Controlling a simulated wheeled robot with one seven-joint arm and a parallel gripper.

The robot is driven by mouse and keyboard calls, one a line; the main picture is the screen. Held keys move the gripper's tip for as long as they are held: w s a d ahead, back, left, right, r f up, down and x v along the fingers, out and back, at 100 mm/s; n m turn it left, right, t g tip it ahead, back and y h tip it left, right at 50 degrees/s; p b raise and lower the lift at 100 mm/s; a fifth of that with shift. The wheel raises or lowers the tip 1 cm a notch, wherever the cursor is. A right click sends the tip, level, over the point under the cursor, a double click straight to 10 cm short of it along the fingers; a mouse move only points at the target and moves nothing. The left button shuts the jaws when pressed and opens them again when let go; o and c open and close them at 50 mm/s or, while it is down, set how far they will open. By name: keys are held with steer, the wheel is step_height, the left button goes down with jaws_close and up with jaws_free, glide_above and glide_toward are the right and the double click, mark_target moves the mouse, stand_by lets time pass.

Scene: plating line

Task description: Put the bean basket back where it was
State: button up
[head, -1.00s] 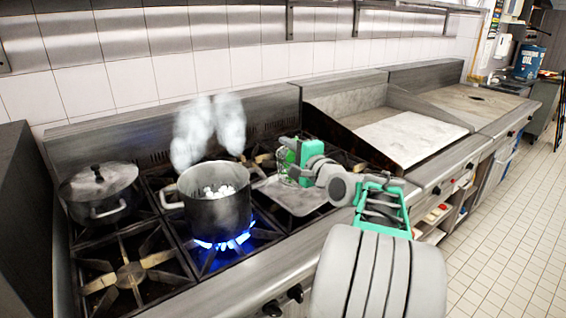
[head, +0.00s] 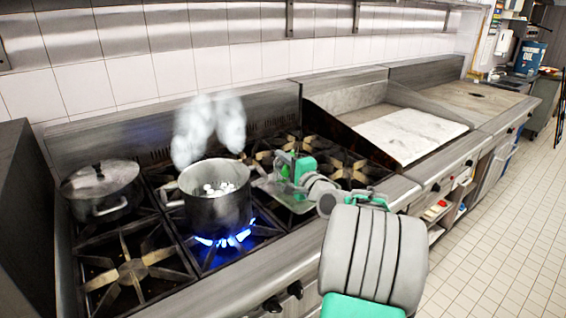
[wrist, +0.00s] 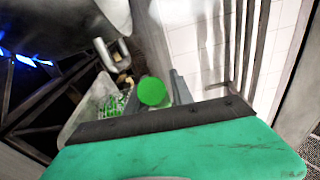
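The bean basket (wrist: 112,105) shows in the wrist view as a pale, see-through shape with green contents, low beside the pot. A round green grip end (wrist: 152,91), apparently the basket's handle, fills the space between my fingers. My gripper (head: 282,166) is just right of the pot and appears shut on this grip, pointing down over the tray. In the head view my gripper hides most of the basket. The steel pot (head: 219,212) on the lit burner holds white lumps and steams.
A lidded pot (head: 101,190) stands at the left of the range. Blue flame (head: 225,240) burns under the open pot, whose side handle is close to my gripper. Empty grates (head: 340,168) lie to the right, then a pale griddle (head: 410,131).

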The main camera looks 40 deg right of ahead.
steer(key=shift+o, duration=1.3)
steer(key=s+b, duration=0.2)
steer(key=s, duration=1)
steer(key=shift+a+r, duration=0.25)
steer(key=shift+a, duration=0.2)
